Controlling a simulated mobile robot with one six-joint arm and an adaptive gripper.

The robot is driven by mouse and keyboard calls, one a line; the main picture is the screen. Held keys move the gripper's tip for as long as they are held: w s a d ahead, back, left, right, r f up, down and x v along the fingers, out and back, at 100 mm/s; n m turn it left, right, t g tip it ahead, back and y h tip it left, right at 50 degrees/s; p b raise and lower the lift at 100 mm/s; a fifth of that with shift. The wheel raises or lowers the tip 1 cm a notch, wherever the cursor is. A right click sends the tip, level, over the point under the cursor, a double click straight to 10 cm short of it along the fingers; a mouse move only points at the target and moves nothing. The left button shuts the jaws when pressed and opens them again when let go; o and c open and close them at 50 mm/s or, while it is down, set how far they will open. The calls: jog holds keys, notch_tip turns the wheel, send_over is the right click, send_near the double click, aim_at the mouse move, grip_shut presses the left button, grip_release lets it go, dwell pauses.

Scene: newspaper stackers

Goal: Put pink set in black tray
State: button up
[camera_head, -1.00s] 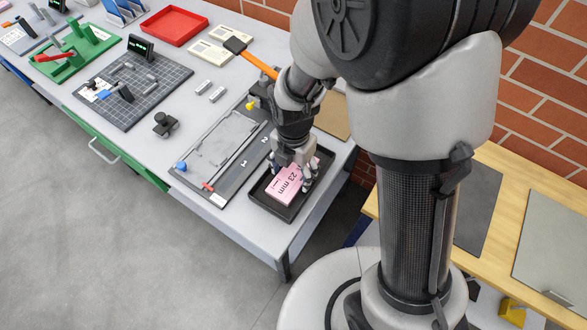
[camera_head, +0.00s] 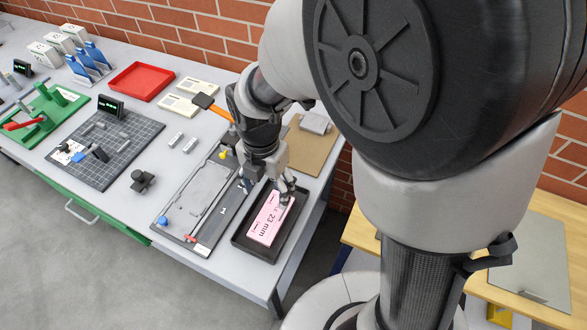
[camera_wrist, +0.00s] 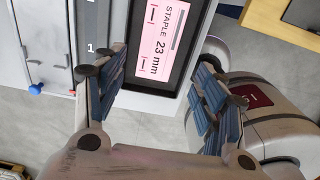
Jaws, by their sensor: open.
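The pink set (camera_head: 270,218) is a block labelled "STAPLE 23 mm". It lies inside the black tray (camera_head: 256,251) near the right end of the grey table. In the wrist view the pink set (camera_wrist: 152,45) lies within the tray's dark rim (camera_wrist: 135,99). My gripper (camera_head: 267,184) is just above the far part of the tray, with its fingers apart. In the wrist view my gripper's fingers (camera_wrist: 160,83) are spread wide with nothing between them, and the pink set shows beyond them.
A grey trimmer-like board (camera_head: 190,190) with a blue knob lies left of the tray. A brown board (camera_head: 308,150) lies behind. A red tray (camera_head: 141,82), a dark grid mat (camera_head: 100,150) and a green stand (camera_head: 45,118) are farther left. The table's front edge is close to the tray.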

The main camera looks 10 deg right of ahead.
jog(key=s+d+r+m+t, duration=0.2)
jog(key=s+d+r+m, duration=0.3)
jog(key=m, duration=0.9)
jog(key=s+d+r+m+t, duration=0.2)
jog(key=s+d+r+m, duration=0.4)
jog(key=m, duration=0.8)
jog(key=shift+s+r+t, duration=0.3)
jog(key=shift+s+r, duration=1)
jog(key=shift+r, duration=0.9)
